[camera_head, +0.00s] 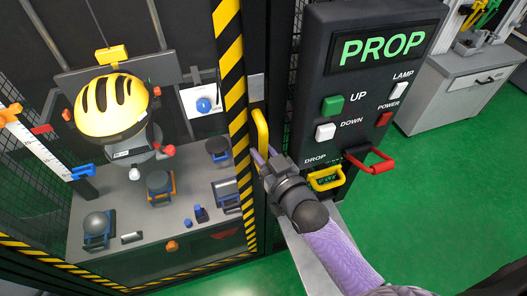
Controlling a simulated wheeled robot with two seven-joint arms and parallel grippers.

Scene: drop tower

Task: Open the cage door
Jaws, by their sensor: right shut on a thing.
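The cage door has a frame with black and yellow stripes (233,85). Inside the cage, a grey table and a helmet show clearly. A yellow upright handle (261,128) sits at the right side of the striped frame. My right gripper (264,160) is shut on the lower part of this handle, and its fingers hide that part. My right arm comes in from the lower right. I cannot tell whether the door stands slightly ajar. My left gripper is not in view.
Right of the handle stands a dark control panel (343,78) with a PROP display, several buttons, a yellow handle (326,179) and a red handle (371,161). A yellow helmet (111,104) hangs inside the cage. Green floor (440,190) is free at right.

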